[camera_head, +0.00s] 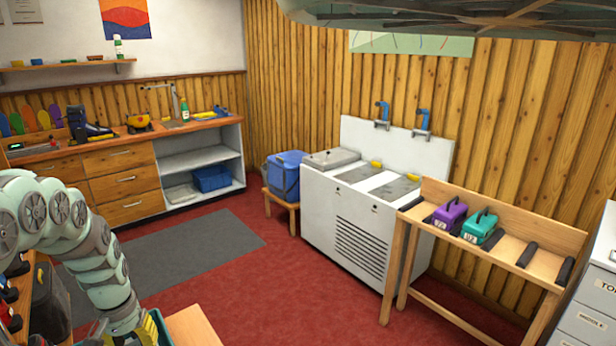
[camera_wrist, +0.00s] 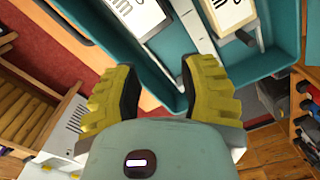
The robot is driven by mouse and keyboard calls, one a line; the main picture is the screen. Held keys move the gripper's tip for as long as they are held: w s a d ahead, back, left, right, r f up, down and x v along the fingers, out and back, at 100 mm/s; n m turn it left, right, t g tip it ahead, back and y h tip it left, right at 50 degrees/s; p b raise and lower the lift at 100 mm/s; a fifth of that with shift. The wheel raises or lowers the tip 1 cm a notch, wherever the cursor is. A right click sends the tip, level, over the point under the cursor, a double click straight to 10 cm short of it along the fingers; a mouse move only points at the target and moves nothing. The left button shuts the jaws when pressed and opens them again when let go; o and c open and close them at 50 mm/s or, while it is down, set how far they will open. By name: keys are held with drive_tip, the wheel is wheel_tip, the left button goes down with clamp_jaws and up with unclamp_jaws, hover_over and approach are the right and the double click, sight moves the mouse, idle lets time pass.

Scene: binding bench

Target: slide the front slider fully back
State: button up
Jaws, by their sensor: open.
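My gripper (camera_wrist: 159,68) is open, its two yellow-and-black fingers spread apart with no object visible between the tips. Beyond them in the wrist view is a teal tray-like body (camera_wrist: 165,92). It carries a white labelled block (camera_wrist: 135,14) at the left and another labelled block (camera_wrist: 226,16) at the right. I cannot tell whether either is the front slider or whether a finger touches anything. In the head view, a white cabinet (camera_head: 358,235) has a top with yellow handles (camera_head: 376,163). My arm hangs at the lower left there, its gripper mostly hidden.
A wooden rack (camera_head: 438,266) with purple (camera_head: 450,212) and teal (camera_head: 479,228) cases stands right of the cabinet. A blue bin (camera_head: 287,176) sits on a stool to its left. A drawer counter (camera_head: 122,181) lines the back wall. The grey mat (camera_head: 185,248) and red floor are clear.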

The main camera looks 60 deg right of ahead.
wheel_tip(320, 180, up, 9)
drive_tip(key=p, duration=0.3)
drive_tip(key=w+d+r+n+t+h+p, duration=0.1)
drive_tip(key=w+d+r+t+h+p, duration=0.2)
drive_tip(key=d, duration=0.5)
drive_tip(key=w+d+r+n+t+h+p, duration=0.2)
drive_tip(key=w+d+r+t+h+p, duration=0.1)
drive_tip(key=w+d+r, duration=0.5)
drive_tip(key=shift+w+d+r+t+h+p, duration=0.15)
drive_tip(key=shift+w+d+t+h+p, duration=0.2)
drive_tip(key=shift+w+h+p, duration=0.75)
drive_tip(key=shift+w+a+y, duration=0.15)
drive_tip(key=shift+w+y, duration=0.1)
drive_tip(key=shift+y, duration=0.15)
